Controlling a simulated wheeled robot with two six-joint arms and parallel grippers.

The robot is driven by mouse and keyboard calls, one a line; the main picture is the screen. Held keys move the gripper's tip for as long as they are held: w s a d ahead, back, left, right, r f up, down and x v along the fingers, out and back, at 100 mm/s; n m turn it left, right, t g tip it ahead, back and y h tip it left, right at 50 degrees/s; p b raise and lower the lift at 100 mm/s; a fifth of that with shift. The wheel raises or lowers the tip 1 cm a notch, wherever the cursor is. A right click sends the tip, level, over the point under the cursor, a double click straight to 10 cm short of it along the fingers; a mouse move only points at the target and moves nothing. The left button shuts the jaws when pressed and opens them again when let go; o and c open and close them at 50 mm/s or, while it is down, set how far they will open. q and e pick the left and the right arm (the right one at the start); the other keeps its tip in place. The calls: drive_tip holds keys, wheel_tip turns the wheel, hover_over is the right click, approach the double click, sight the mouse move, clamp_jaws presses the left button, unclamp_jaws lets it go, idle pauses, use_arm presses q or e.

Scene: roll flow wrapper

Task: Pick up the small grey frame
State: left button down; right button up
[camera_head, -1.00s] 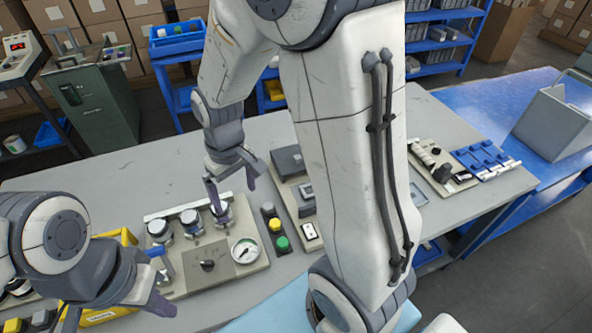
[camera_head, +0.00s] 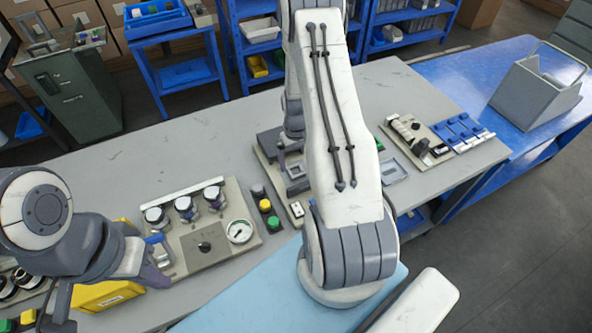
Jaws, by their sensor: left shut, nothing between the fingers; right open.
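A small grey frame (camera_head: 296,170) with an open middle shows on the panel in the middle of the table, just below my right gripper. A second flat grey, frame-like piece (camera_head: 393,170) lies on the table right of my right arm; I cannot tell which one the task names. My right gripper (camera_head: 291,153) points down over the panel, open, partly hidden by my own arm. Whether its fingers touch the frame is unclear. My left gripper (camera_head: 157,277) is shut and empty at the lower left, beside the gauge panel and yellow bin.
The panel with three knobs and a gauge (camera_head: 205,241) is left of centre, with coloured buttons (camera_head: 265,206) beside it. A yellow bin (camera_head: 105,294) is at lower left. A switch board (camera_head: 417,140) and blue rack (camera_head: 460,131) are at right. The back left tabletop is clear.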

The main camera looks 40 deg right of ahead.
sight(297, 172)
drive_tip(key=f+p, duration=0.1)
drive_tip(key=f, duration=0.1)
drive_tip(key=f+p, duration=0.1)
drive_tip(key=shift+d+f, duration=0.2)
drive_tip(key=shift+f, duration=0.85)
drive_tip(key=c, duration=1.4)
drive_tip(key=shift+w+r, duration=0.1)
drive_tip(key=shift+r, duration=0.1)
